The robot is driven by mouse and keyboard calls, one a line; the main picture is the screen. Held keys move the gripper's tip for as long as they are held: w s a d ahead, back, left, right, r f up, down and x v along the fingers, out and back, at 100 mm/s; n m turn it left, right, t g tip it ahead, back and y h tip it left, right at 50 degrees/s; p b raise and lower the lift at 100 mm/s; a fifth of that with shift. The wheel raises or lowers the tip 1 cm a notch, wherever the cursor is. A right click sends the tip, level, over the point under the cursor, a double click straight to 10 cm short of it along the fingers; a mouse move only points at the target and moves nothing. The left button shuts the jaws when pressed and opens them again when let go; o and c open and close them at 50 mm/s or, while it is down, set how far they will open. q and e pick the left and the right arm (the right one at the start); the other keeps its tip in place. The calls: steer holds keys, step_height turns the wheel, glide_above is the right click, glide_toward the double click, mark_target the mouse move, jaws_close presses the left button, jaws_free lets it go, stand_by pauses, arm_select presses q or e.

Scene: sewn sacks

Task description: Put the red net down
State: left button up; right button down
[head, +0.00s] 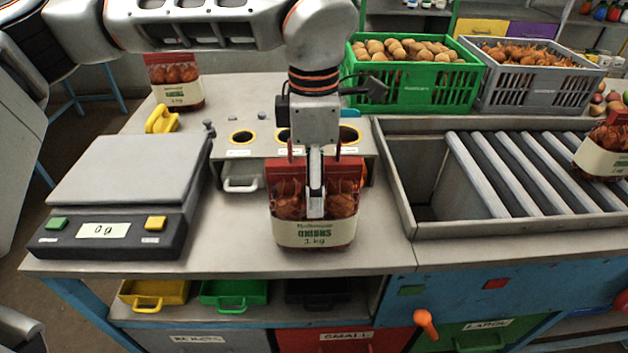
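A red net (287,204) of onions with a cream "Onions 1 kg" label is upright near the front middle of the bench. My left gripper (315,205) points straight down at it, its near finger in front of the net's upper part. It looks shut on the net; the far finger is hidden. Whether the net's bottom touches the bench top (380,248) cannot be told. My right gripper is not in view.
A scale (120,175) reading 0 g stands left, with a yellow-handled item (161,120) and another red net (174,80) behind. A panel with holes (240,150) is behind my gripper. A roller tray (430,226) lies right, crates (415,80) behind it.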

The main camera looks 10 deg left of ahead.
arm_select(q)
steer(key=shift+r, duration=0.1)
steer(key=o, duration=2.1)
steer(key=shift+f, duration=0.2)
step_height(320, 180, up, 12)
steer(key=shift+r+p, duration=0.2)
steer(key=shift+p, duration=0.1)
